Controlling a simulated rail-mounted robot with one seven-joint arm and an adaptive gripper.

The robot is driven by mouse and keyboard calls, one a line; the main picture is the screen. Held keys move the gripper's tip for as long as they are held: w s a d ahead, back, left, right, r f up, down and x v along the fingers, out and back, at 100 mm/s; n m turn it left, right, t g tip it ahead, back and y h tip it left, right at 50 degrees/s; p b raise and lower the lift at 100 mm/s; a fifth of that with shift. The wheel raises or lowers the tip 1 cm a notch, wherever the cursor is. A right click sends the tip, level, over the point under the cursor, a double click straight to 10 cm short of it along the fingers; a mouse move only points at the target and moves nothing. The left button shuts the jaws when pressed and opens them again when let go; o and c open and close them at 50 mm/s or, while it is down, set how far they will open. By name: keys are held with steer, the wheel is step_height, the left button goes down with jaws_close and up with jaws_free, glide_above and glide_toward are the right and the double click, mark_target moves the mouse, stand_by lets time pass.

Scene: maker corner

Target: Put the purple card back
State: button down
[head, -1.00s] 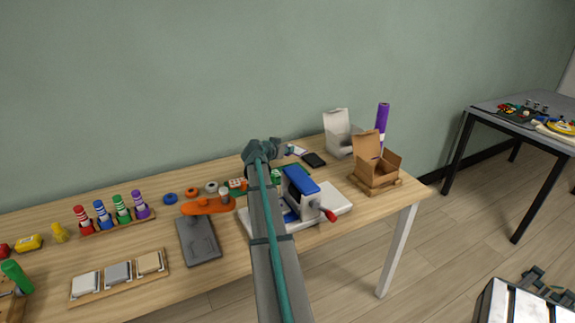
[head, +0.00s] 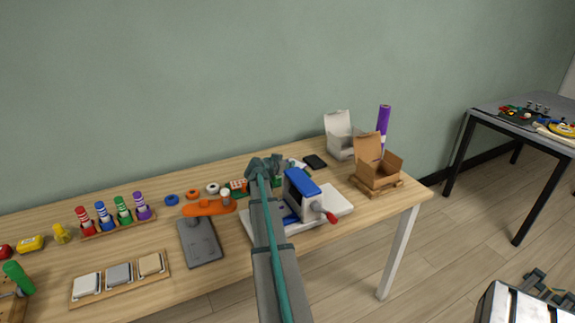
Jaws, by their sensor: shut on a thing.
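My gripper (head: 265,165) is over the back middle of the wooden table, at the far end of my arm. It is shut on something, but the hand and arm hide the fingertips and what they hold. I cannot make out a purple card anywhere. A tall purple roll (head: 383,122) stands upright behind the open brown cardboard box (head: 387,168) at the table's right end. A purple marker-like piece (head: 142,207) stands in a wooden rack at the left.
A blue and grey hand-cranked machine (head: 300,190) on a white base stands just right of my arm. An open white box (head: 338,138) and a black phone-like slab (head: 315,161) are at the back right.

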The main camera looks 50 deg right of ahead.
steer(key=shift+s+a+f+b, duration=0.1)
steer(key=shift+f+b, duration=0.45)
steer(key=shift+b, duration=0.25)
steer(key=c, duration=1.1)
jaws_free()
steer(key=shift+o, duration=0.2)
steer(key=shift+s+f, duration=0.1)
steer(key=r+p, duration=0.1)
steer(key=p, duration=0.1)
steer(key=shift+a+r+p, duration=0.15)
steer(key=shift+r+p, duration=0.1)
steer(key=shift+p, duration=0.05)
steer(key=w+b+v, duration=0.1)
steer(key=v, duration=1)
steer(key=shift+s+a+r+b, duration=0.2)
steer(key=shift+s+r+b, duration=0.05)
steer(key=shift+s+b, duration=0.15)
